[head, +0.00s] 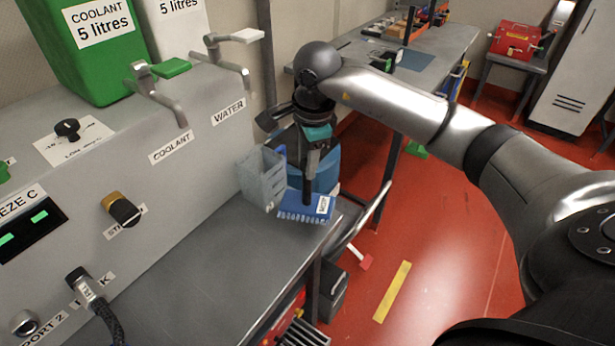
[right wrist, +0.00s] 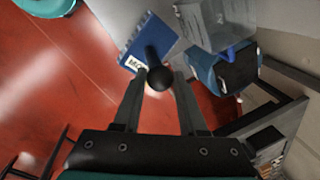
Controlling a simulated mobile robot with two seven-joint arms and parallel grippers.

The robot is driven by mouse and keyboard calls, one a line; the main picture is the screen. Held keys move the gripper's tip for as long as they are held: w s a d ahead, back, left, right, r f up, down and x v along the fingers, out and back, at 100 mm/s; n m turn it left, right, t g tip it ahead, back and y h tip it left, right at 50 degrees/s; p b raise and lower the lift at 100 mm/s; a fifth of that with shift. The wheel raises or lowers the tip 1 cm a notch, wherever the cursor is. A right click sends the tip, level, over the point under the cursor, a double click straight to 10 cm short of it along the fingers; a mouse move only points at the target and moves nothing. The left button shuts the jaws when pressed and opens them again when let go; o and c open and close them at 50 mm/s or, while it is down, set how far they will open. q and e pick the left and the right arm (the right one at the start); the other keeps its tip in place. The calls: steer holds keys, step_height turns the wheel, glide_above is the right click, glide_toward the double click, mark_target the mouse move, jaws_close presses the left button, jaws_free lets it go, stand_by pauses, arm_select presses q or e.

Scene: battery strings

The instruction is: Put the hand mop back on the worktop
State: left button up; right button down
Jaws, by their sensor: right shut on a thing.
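The hand mop has a flat blue head with a white label (head: 293,206) and a dark upright handle. It is at the far right corner of the grey worktop (head: 190,285); I cannot tell whether its head touches the top. My right gripper (head: 309,172) is shut on the handle from above. In the right wrist view the fingers (right wrist: 160,80) close around the handle's dark round knob, with the blue head (right wrist: 150,40) beyond. My left gripper is not in view.
A clear jug (head: 262,180) stands close left of the mop head. A blue bucket (head: 326,165) is behind it. Taps (head: 165,98) project from the panel at the left. The near worktop is clear. Red floor lies right of the edge.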

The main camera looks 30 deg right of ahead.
mark_target(307, 203)
steer(key=shift+f, duration=0.55)
step_height(307, 203, down, 4)
steer(key=shift+r, duration=0.25)
steer(key=shift+f, duration=0.2)
steer(key=shift+c, duration=2.3)
jaws_free()
step_height(307, 203, up, 12)
steer(key=s, duration=0.2)
steer(key=shift+a, duration=0.2)
